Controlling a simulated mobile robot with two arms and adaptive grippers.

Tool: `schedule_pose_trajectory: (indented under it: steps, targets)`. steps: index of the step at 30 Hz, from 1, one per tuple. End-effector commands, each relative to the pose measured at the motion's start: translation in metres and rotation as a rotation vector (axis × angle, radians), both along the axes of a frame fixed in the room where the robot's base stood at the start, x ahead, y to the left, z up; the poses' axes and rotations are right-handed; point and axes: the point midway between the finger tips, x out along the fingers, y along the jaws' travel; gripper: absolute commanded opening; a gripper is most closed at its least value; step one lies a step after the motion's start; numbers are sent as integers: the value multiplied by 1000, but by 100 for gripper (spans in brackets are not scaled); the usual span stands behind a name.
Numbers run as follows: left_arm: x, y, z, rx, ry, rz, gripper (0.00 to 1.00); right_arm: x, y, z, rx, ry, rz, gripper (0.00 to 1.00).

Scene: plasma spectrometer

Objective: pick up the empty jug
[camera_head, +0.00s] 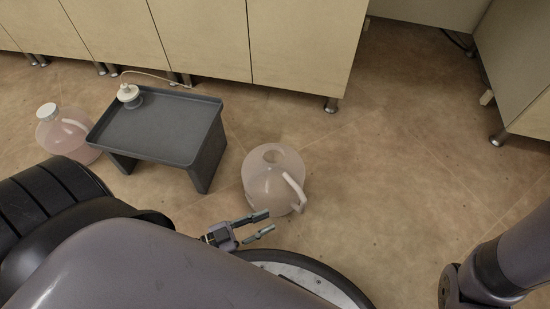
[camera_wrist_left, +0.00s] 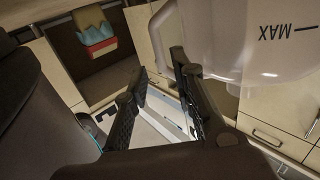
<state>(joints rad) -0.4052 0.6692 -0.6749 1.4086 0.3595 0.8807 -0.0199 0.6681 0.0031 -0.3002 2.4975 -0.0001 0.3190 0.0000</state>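The empty jug (camera_head: 262,185) is a translucent, pinkish-white jug standing on the floor right of the grey stand. It has an open round mouth on top, and its handle (camera_head: 294,190) is on the right side. My left gripper (camera_head: 268,220) is just in front of the jug, low by its near side, with its two fingers apart and nothing between them. In the left wrist view the open fingers (camera_wrist_left: 158,66) are beside the jug (camera_wrist_left: 222,35), whose wall carries a MAX mark. I cannot tell whether a finger touches it. My right gripper is not in view.
A grey stand (camera_head: 150,128) holds a white cap fitting (camera_head: 129,94) with a tube. A second jug (camera_head: 62,135) with pinkish liquid and a white cap stands left of it. Cabinets (camera_head: 305,45) line the back. The floor right of the empty jug is clear.

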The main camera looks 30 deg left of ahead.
Motion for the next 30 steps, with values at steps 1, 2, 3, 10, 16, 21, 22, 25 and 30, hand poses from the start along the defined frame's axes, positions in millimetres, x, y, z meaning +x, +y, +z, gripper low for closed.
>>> schedule_pose_trajectory:
  steps: [1, 2, 3, 10, 16, 21, 22, 25, 30]
  targets:
    - [11, -7, -4, -3, -5, 0, 24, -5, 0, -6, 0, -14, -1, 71]
    - [16, -11, -4, -3, -5, -1, 24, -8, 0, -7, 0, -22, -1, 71]
    - [23, -16, -5, -2, -5, -1, 24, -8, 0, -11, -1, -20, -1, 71]
    - [51, -36, -2, -2, -3, 0, 24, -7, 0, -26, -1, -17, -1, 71]
    - [59, -43, -3, -2, -2, 0, 24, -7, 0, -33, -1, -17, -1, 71]
    - [74, -56, -7, -3, -4, 0, 24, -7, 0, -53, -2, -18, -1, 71]
    - [76, -58, -7, -3, -4, 0, 24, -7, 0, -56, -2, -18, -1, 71]
    - [88, -66, -6, -3, -4, 1, 24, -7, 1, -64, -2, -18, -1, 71]
    - [95, -72, -3, 0, -2, 1, 24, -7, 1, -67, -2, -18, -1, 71]
